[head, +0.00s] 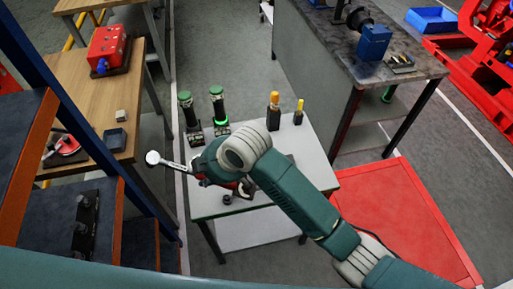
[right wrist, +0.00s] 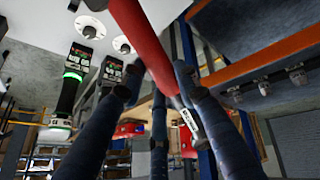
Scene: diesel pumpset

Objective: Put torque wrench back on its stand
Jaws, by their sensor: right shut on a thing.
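The torque wrench shows its round silver head (head: 153,158) in the head view, sticking out left past the small table's edge. In the right wrist view its red handle (right wrist: 143,40) slants down between the dark fingers of my right gripper (right wrist: 165,95), which is shut on it. In the head view my wrist hides most of the handle and fingers. The wrench is above the near-left part of the small grey table (head: 310,150). I cannot clearly make out its stand; my arm covers part of the tabletop. My left gripper is not in view.
Two green-capped tools (head: 188,110) (head: 218,105) stand upright at the table's back left, one with a lit green ring. Two yellow-topped tools (head: 274,110) (head: 298,110) stand at the back right. A wooden bench (head: 75,85) and shelves are left; a dark workbench (head: 330,45) is behind.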

